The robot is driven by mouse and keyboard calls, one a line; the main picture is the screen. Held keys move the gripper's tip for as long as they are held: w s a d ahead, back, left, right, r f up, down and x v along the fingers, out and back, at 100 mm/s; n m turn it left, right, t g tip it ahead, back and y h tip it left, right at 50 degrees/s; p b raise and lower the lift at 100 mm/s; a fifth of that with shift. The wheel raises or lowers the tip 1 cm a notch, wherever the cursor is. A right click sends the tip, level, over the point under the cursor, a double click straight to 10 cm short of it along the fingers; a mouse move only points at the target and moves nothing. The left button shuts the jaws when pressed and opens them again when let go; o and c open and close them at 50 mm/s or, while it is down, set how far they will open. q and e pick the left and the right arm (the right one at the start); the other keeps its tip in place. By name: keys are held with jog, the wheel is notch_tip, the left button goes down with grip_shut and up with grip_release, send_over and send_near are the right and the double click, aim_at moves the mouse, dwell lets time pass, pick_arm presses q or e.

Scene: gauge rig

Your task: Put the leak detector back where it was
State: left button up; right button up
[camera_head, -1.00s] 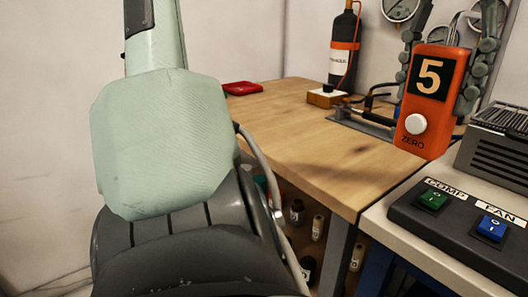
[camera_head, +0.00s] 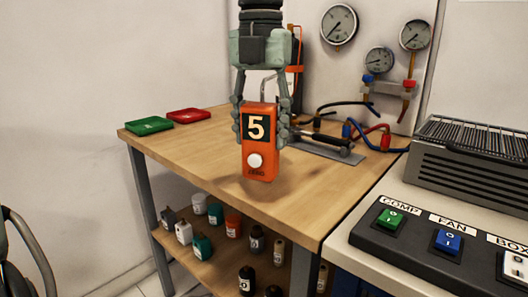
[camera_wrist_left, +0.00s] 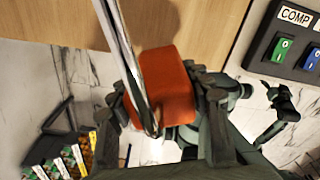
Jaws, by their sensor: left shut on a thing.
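The leak detector (camera_head: 259,165) is an orange box with a dark panel showing a 5, and a round white button above the word ZERO. My left gripper (camera_head: 262,122) comes down from the top of the head view, its two fingers shut on the detector's sides. It holds the detector upright, apparently above the wooden bench (camera_head: 210,150), with a soft shadow on the wood nearby. In the left wrist view the orange body (camera_wrist_left: 168,88) sits between the fingers, partly covered by a pale bar. A dark claw-like part (camera_wrist_left: 283,100), perhaps my right gripper, shows there; its opening is unclear.
Green (camera_head: 148,126) and red (camera_head: 188,115) trays lie at the bench's back left. A metal plate with a black-handled tool (camera_head: 325,145), hoses and gauges (camera_head: 338,24) are behind right. A switch panel (camera_head: 420,240) stands front right. Several bottles fill the lower shelf (camera_head: 205,262).

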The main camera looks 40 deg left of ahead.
aim_at(266, 153)
pick_arm(q)
jog(key=shift+w+f, duration=0.35)
jog(key=shift+w, duration=0.3)
notch_tip(266, 153, down, 4)
jog(key=shift+r, duration=0.1)
pick_arm(e)
jog(key=shift+w+r, duration=0.2)
pick_arm(q)
jog(key=shift+f, duration=0.2)
pick_arm(e)
jog(key=shift+w+a+t, duration=0.1)
jog(key=shift+a+t, duration=0.1)
jog(key=shift+t, duration=0.1)
pick_arm(q)
jog(key=o, duration=1.5)
jog(key=shift+c, duration=0.2)
pick_arm(e)
jog(key=shift+r, duration=0.1)
